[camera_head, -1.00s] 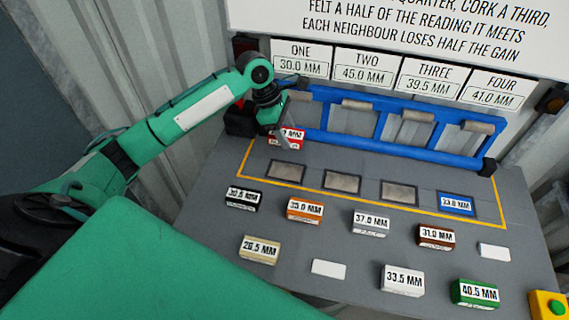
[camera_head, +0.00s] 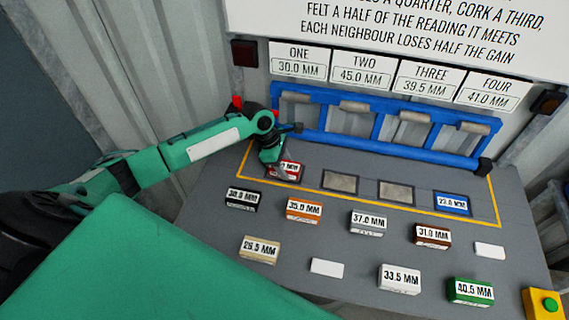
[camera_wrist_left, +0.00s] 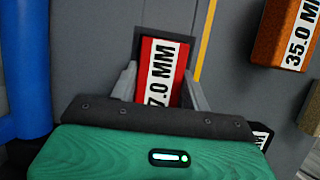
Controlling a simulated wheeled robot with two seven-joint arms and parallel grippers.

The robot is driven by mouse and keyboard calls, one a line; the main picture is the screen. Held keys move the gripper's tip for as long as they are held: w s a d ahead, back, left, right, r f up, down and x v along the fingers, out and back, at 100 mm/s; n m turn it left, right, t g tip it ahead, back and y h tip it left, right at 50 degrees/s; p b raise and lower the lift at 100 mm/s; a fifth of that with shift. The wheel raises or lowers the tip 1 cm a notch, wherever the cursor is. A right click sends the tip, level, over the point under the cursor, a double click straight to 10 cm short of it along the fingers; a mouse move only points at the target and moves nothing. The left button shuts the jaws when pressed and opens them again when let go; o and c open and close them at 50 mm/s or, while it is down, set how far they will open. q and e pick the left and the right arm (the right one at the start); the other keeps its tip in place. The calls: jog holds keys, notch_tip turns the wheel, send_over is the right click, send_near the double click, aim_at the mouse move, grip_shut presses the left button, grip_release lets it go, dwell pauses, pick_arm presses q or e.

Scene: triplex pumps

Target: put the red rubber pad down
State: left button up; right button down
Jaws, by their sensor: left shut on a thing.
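The red rubber pad (camera_head: 290,170) has a white label ending in "7.0 MM" and is over the leftmost recess inside the yellow outline. In the left wrist view the red pad (camera_wrist_left: 162,72) sits between the two fingers of my left gripper (camera_wrist_left: 160,85). My left gripper (camera_head: 276,166) is shut on it. The pad covers most of its recess; I cannot tell whether it touches the bottom. A blue pad (camera_head: 453,203) lies in the rightmost recess. The two middle recesses, one (camera_head: 340,182) left and one (camera_head: 396,193) right, are empty. My right gripper is not in view.
A blue frame with rollers (camera_head: 379,120) stands behind the recesses. In front lie several labelled pads, including a black one (camera_head: 242,198), an orange one (camera_head: 304,210) and a green one (camera_head: 470,291). A green button on a yellow box (camera_head: 548,303) is at the lower right.

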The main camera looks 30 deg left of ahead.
pick_arm(q)
jog(key=o, duration=1.1)
jog(key=shift+f, duration=0.1)
jog(key=shift+c, duration=0.2)
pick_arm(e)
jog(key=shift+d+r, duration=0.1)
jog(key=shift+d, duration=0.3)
pick_arm(q)
jog(key=b+v, duration=0.1)
jog(key=v, duration=1.1)
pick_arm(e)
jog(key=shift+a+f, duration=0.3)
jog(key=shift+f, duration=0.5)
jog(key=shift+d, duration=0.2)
